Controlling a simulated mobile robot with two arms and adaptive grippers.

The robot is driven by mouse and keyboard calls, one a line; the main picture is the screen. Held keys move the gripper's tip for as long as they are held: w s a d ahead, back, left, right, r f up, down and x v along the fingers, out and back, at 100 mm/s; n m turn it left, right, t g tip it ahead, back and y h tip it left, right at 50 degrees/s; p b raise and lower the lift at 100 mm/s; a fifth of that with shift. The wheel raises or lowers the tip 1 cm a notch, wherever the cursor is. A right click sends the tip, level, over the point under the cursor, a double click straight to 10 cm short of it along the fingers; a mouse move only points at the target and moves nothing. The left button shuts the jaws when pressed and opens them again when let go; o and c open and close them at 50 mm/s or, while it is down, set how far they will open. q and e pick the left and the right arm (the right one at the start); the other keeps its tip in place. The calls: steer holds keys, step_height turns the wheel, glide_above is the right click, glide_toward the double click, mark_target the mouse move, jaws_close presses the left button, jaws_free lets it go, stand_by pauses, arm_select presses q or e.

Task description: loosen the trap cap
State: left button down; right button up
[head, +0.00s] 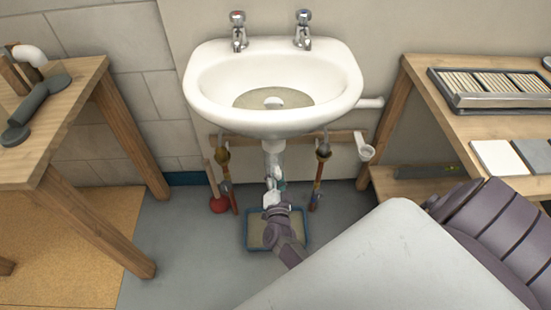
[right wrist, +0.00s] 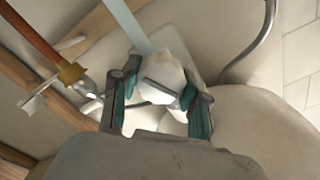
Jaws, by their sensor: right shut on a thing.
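The white trap cap (right wrist: 162,72) sits between the two fingers of my right gripper (right wrist: 160,82) in the right wrist view, and the gripper is shut on it. In the head view my right gripper (head: 274,207) is below the sink, at the white trap (head: 271,196) under the drain pipe. The gripper and wrist hide most of the cap there. Whether the cap has turned cannot be told. My left gripper is not in view.
The white sink (head: 200,95) holds murky water. A blue-rimmed tray (head: 248,232) lies on the floor below the trap. Supply pipes with valves (head: 322,153) flank the trap. Wooden benches (head: 75,110) stand at both sides.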

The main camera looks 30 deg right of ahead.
steer(key=o, duration=1.1)
steer(key=shift+o, duration=0.2)
